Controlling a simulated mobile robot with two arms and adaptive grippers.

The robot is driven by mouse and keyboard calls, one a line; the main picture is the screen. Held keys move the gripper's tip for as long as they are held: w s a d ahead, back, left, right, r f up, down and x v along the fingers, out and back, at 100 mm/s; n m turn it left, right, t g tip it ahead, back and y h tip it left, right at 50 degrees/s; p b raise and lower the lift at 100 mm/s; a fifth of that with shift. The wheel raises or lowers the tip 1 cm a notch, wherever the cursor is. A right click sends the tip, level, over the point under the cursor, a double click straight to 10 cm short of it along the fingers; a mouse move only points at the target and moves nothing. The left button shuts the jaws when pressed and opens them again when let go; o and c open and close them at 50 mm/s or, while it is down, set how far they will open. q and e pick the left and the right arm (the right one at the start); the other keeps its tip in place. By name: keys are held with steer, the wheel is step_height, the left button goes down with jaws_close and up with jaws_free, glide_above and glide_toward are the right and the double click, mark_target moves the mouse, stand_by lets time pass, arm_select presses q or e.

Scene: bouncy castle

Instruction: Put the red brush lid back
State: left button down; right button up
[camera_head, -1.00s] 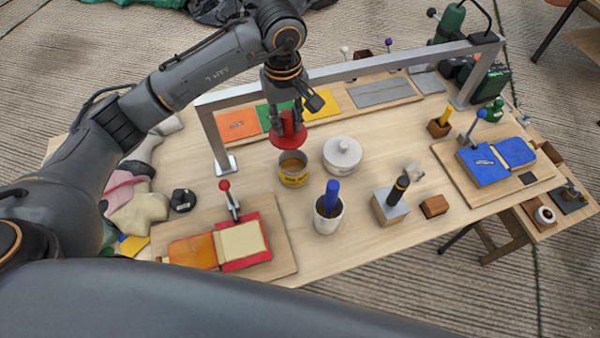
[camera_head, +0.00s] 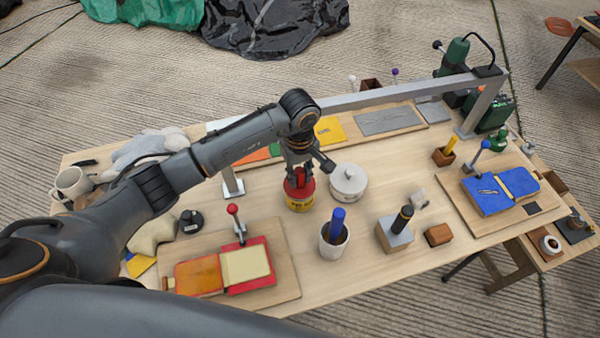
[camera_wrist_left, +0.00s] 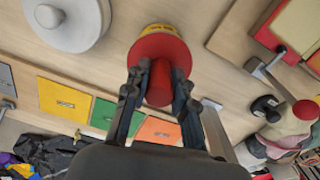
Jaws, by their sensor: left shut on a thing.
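The red brush lid (camera_head: 299,188) is in my left gripper (camera_head: 300,172), which is shut on its red handle. The lid sits on or right at the top of the yellow-labelled can (camera_head: 299,205); I cannot tell whether it is fully seated. In the left wrist view the fingers of my left gripper (camera_wrist_left: 158,88) hold both sides of the red handle, and the red lid (camera_wrist_left: 160,50) covers the can, with a sliver of the can's yellow rim (camera_wrist_left: 158,28) showing. My right gripper is not in view.
A white lidded pot (camera_head: 348,184) stands close to the right of the can. A white cup with a blue handle (camera_head: 335,240) stands in front. A red-and-yellow press board (camera_head: 230,268) lies front left. A grey metal frame (camera_head: 400,93) spans the back.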

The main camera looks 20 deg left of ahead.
arm_select(q)
steer(key=shift+f+b, duration=0.2)
steer(key=shift+b, duration=0.1)
steer(key=c, duration=1.1)
jaws_free()
steer(key=shift+r, duration=0.1)
steer(key=shift+r, duration=0.4)
step_height(320, 180, up, 11)
steer(key=shift+f+b, duration=0.2)
steer(key=shift+b, duration=1.05)
steer(key=shift+r, duration=0.45)
